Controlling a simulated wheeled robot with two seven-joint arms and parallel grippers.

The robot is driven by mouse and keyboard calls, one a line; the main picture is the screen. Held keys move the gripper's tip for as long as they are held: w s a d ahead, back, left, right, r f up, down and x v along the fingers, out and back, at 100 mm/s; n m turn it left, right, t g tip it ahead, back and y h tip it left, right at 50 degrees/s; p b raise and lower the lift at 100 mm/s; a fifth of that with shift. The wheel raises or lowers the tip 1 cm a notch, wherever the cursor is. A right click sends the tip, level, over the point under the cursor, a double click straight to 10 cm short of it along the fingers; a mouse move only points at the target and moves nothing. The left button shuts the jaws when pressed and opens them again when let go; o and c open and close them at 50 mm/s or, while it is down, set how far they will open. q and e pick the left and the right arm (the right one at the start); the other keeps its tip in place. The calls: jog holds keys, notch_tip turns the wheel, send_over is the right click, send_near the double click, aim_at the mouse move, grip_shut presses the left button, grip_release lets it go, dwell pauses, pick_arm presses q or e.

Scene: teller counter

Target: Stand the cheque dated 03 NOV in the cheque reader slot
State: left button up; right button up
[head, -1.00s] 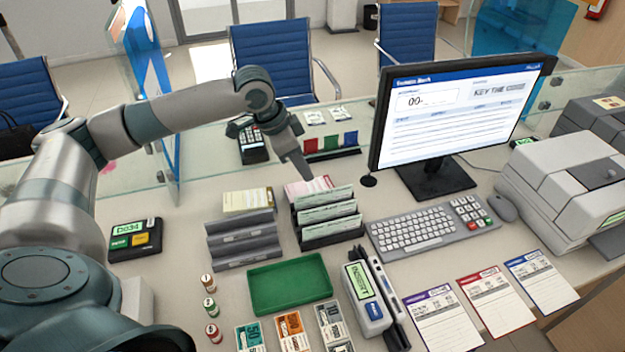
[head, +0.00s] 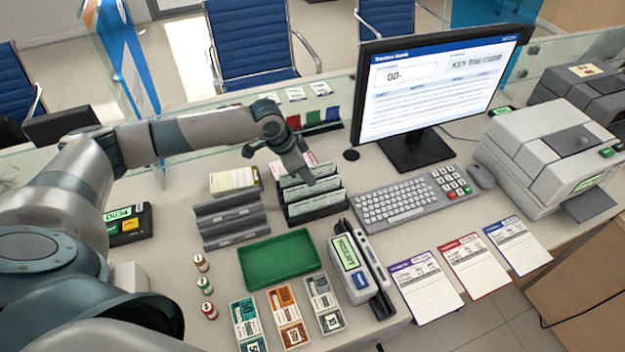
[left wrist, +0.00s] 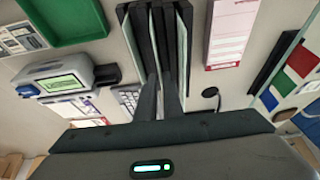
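Several pale green cheques (head: 318,196) stand in a black rack (head: 326,212) in the middle of the counter; their dates are too small to read. My left gripper (head: 309,180) is over the back of this rack, pointing down at the cheques. The cheque reader (head: 349,268), with a lit green screen, stands in front of the rack. My right gripper is out of view.
A grey stepped holder (head: 232,222) and a green tray (head: 282,262) lie left of the reader. A keyboard (head: 408,203) and a monitor (head: 440,85) stand to the right. Banknote stacks (head: 290,315) and printed slips (head: 425,285) lie near the front edge.

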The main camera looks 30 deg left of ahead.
pick_arm(q)
jog(key=shift+p+x, duration=0.35)
jog(key=shift+x, duration=1.7)
grip_shut()
jog(key=shift+r, duration=0.15)
jog(key=shift+r+p, duration=4.1)
jog(key=shift+r, duration=0.15)
jog(key=shift+r+p, duration=0.35)
jog(key=shift+r, duration=1.05)
